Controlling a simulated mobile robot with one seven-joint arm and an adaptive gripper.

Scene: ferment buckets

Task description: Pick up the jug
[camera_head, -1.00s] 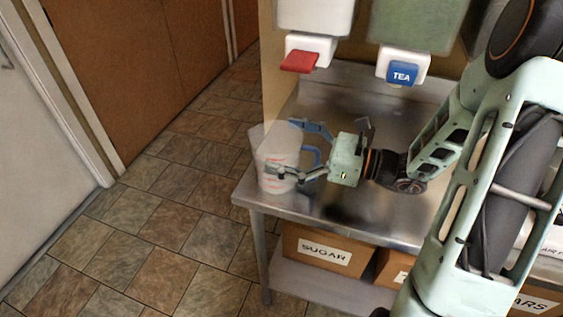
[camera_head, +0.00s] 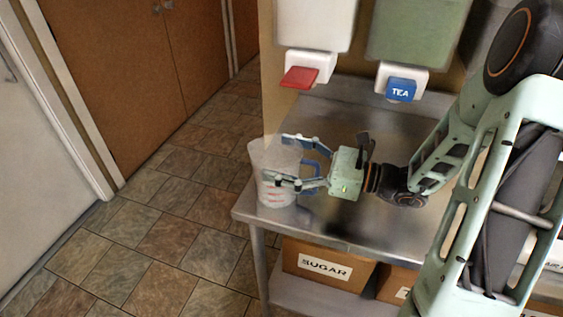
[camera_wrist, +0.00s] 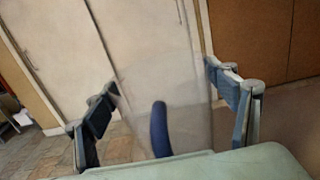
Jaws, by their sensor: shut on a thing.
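The jug (camera_head: 268,160) is a translucent white measuring jug with red markings and a blue handle. It stands upright at the left end of the steel table, and I see no gap under it. My gripper (camera_head: 281,159) reaches in from the right, with one finger on the far side of the jug and one on the near side. The fingers are shut on the jug's body. In the wrist view the clear jug (camera_wrist: 185,95) fills the space between the two fingers (camera_wrist: 165,95), with its blue handle pointing toward the palm.
The steel table (camera_head: 340,215) has bare room right of the jug. Above it hang dispensers with a red tap (camera_head: 299,77) and a blue TEA tap (camera_head: 401,89). A SUGAR box (camera_head: 325,266) sits on the shelf below. Tiled floor lies open to the left.

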